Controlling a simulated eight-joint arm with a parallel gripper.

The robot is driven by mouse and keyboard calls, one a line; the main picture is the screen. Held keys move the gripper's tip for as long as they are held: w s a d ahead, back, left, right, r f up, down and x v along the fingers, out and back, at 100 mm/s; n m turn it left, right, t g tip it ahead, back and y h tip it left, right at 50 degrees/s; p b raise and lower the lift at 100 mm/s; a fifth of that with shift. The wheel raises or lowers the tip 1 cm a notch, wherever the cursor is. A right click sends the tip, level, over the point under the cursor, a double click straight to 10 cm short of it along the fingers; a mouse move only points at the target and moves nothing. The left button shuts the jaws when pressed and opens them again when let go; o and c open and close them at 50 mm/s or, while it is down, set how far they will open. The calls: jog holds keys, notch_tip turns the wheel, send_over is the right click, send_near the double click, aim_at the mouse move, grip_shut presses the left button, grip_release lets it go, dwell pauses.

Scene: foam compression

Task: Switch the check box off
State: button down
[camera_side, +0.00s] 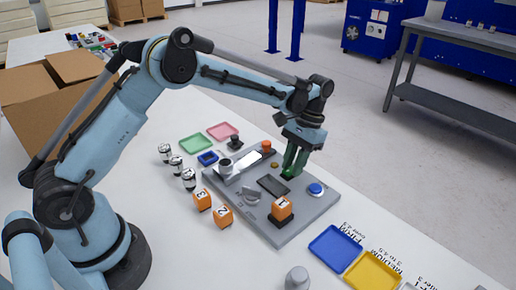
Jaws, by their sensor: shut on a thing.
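The check box (318,206) is a flat grey panel on the white table, right of centre. It carries a dark rectangular plate (272,185), a blue round button (316,189), an orange knob (266,146), a grey dial (249,198) and an orange cube marked 1 (282,208). My gripper (290,172) points down at the panel's far right side, between the dark plate and the blue button. Its green jaws are shut on a small green part at the panel's surface. The jaws mostly hide this part, so I cannot tell its shape or position.
Orange cubes (222,216) and several small metal cylinders (177,166) stand left of the panel. Green (196,143) and pink (222,131) trays lie behind. Blue (335,247) and yellow (372,273) trays and a grey knobbed piece (297,279) are in front.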

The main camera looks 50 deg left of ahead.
jog(key=c, duration=0.9)
grip_release()
jog(key=v, duration=1.2)
jog(key=shift+r, duration=0.1)
